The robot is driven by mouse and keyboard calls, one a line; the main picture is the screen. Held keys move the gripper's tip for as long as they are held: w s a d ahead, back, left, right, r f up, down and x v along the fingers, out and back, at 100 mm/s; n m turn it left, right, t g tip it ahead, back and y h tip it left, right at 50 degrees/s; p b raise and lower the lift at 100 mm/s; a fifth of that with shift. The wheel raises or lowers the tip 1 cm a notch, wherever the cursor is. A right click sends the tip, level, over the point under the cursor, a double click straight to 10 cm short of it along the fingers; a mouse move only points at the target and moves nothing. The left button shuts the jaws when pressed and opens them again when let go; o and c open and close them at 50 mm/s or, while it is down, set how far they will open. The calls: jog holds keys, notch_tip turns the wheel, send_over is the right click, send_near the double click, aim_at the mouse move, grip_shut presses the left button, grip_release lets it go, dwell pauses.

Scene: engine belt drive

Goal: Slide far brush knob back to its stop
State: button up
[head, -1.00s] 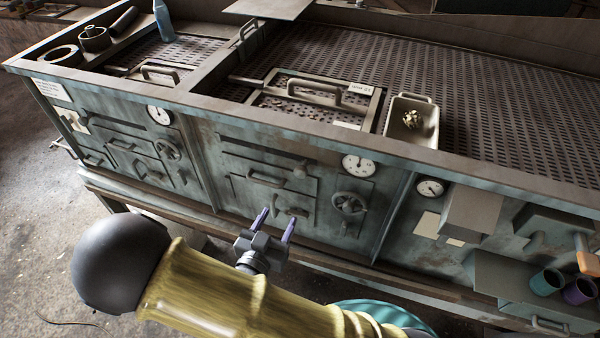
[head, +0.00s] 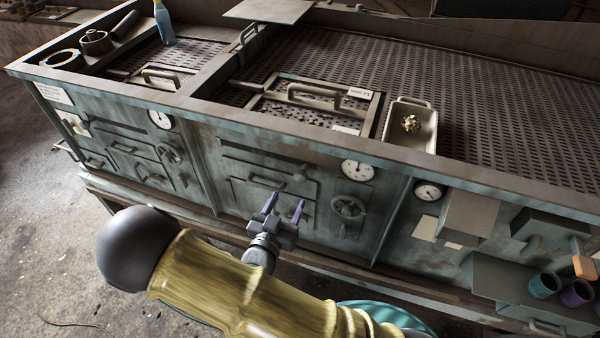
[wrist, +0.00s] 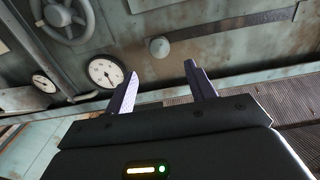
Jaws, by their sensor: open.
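A small rounded grey knob (head: 299,175) sits at the right end of a dark horizontal slot (head: 258,157) on the middle front panel. I cannot tell for sure that it is the far brush knob. In the wrist view, a round knob (wrist: 159,47) shows just beyond the fingertips, at the gauge end of the slot (wrist: 235,22). My gripper (head: 287,199) is open and empty, with its two purple fingers pointing at the panel below the knob. In the wrist view my gripper (wrist: 162,70) shows a clear gap between its fingers. No contact with the knob shows.
A white dial gauge (head: 357,169) and a handwheel (head: 348,207) are right of the knob. A drawer handle (head: 266,182) lies below the slot. A tray (head: 425,140) and a framed lid (head: 270,112) rest on the perforated top. Boxes and cups (head: 545,284) protrude at right.

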aim_at(299, 179)
jog(key=p+x, duration=0.2)
jog(key=x, duration=0.8)
jog(key=shift+w+d+f, duration=0.1)
jog(key=shift+w, duration=0.15)
grip_shut()
